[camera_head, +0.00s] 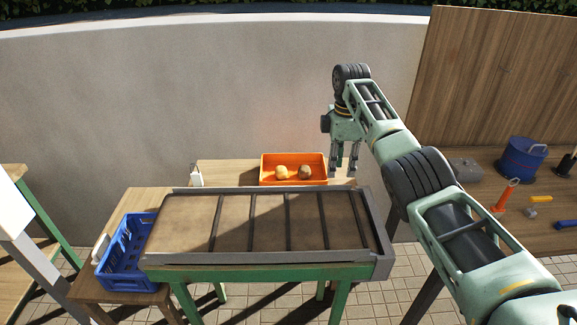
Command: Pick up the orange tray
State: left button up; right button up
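The orange tray (293,183) sits on the light wooden table behind the conveyor, near the wall. Two potatoes lie in it, a paler one (282,172) on the left and a browner one (306,172) on the right. My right gripper (345,172) hangs fingers down just right of the tray, apart from it in the picture. My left gripper is not in view.
A conveyor (265,222) with dark crossbars on a green frame stands in front of the tray. A blue crate (126,262) sits at its left end. On the right, a bench holds a blue bucket (521,160) and tools. A concrete wall (200,95) stands behind.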

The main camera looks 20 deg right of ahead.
aim_at(315, 160)
jog(key=i, duration=1.5)
